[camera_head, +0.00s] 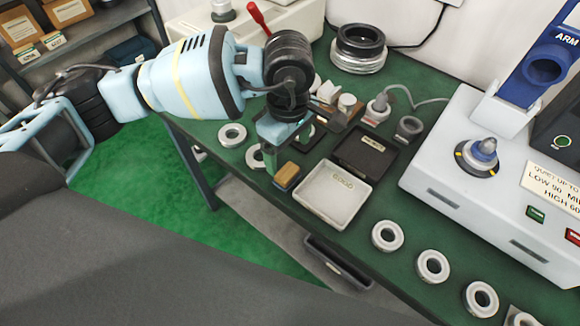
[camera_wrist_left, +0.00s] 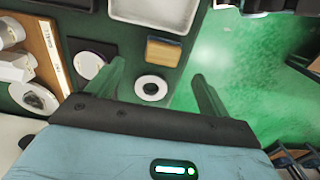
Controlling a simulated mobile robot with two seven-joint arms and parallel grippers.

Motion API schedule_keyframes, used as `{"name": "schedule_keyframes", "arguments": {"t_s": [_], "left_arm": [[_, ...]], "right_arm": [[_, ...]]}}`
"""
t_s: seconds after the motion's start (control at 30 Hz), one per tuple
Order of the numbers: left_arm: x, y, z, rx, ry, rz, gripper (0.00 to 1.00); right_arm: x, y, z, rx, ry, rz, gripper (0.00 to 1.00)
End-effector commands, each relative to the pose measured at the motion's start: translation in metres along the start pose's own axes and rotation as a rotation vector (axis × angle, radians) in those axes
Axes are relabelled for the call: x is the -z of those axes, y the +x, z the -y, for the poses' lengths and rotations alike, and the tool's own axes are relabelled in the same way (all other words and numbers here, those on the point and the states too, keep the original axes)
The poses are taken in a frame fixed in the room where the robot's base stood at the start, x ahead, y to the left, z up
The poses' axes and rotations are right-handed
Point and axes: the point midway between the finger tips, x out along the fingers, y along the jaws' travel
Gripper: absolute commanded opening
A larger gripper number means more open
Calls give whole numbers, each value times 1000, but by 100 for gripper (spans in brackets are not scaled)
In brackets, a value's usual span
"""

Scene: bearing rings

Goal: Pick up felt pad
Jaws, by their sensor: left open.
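A small tan-yellow block with a darker side, which looks like the felt pad (camera_head: 287,176), lies on the green bench near its front edge, left of the white tray. It also shows in the left wrist view as a brown pad (camera_wrist_left: 164,50), beyond the fingers. My left gripper (camera_head: 284,150) hangs over the bench just behind the pad, fingers pointing down. In the left wrist view the gripper (camera_wrist_left: 157,74) is open, its green fingers wide apart, with nothing held. A bearing ring (camera_wrist_left: 151,88) shows in the gap between them. My right gripper is not in view.
The white tray (camera_head: 328,206) stands right of the pad, with a black tray (camera_head: 362,160) behind it. Several bearing rings (camera_head: 387,236) line the bench front at right. A large white machine (camera_head: 490,180) fills the right side. The green floor lies past the bench edge.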

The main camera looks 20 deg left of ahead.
Motion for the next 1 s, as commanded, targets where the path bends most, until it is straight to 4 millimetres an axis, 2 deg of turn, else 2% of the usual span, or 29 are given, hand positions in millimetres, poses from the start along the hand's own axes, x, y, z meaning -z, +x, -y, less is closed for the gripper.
{"name": "schedule_keyframes", "arguments": {"t_s": [0.07, 0.23, 0.47, 0.67, 0.8, 1.0], "left_arm": [[0, 5, 0, 3, -1, 1, 80], [0, 22, 1, 3, -2, 2, 80], [-1, 29, 1, 1, -1, 3, 80], [0, 56, 6, 3, -1, 2, 80], [0, 72, 5, 2, -1, 3, 80], [0, 78, 5, 1, -1, 3, 80]], "right_arm": [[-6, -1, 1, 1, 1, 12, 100], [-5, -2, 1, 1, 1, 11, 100], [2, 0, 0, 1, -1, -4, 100], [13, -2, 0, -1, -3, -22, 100], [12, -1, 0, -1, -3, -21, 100], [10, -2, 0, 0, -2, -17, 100]]}}
